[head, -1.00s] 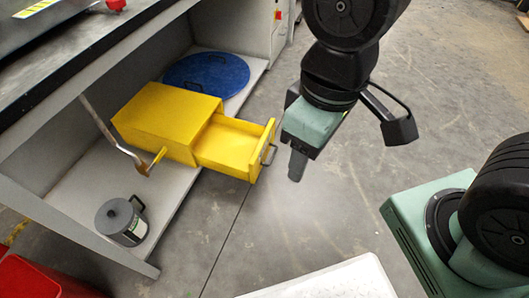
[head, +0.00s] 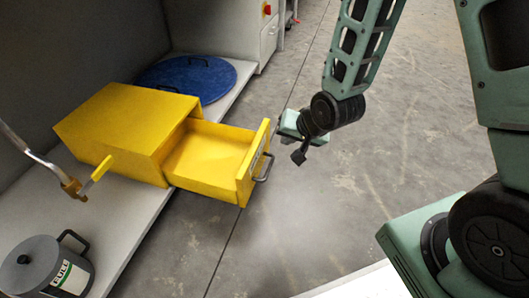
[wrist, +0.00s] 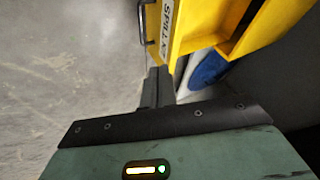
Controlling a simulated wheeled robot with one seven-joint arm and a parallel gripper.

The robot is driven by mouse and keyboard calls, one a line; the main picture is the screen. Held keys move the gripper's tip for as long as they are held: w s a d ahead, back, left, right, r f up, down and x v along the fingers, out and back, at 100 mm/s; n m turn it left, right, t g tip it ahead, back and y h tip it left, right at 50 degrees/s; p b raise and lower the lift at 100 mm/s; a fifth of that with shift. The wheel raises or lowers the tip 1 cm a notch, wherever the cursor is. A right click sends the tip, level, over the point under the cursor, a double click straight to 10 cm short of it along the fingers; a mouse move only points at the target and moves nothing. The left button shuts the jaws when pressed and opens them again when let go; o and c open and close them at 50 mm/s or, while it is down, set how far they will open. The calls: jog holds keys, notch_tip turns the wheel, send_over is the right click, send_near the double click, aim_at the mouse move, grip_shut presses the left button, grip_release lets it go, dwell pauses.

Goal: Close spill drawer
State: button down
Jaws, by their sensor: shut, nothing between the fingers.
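The yellow spill drawer (head: 212,160) is pulled out of its yellow box (head: 125,130), on a low shelf in the head view. Its front faces right and carries a dark bar handle (head: 263,168). In the wrist view the drawer front (wrist: 185,30) shows a label reading "SPILL", with its handle (wrist: 147,22) on the left. My gripper (wrist: 158,88) is shut and empty, with its dark fingers together pointing toward the drawer front. Whether they touch it I cannot tell.
A blue round lid (head: 190,76) lies on the shelf behind the box. A grey lidded can (head: 45,268) stands at the front left, near a metal rod with a yellow handle (head: 97,172). The concrete floor right of the drawer is clear.

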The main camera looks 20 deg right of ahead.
notch_tip(320, 180, down, 4)
jog(key=w+d+m+b, duration=0.1)
jog(key=w+d, duration=0.1)
jog(key=b, duration=0.8)
send_near(259, 147)
jog(key=shift+t, duration=0.4)
jog(key=shift+s+f+x, duration=0.1)
jog(key=shift+s+x, duration=0.05)
jog(key=shift+x, duration=1.05)
jog(key=shift+s+f+x, duration=0.15)
jog(key=shift+s+x, duration=0.05)
jog(key=shift+x, duration=1)
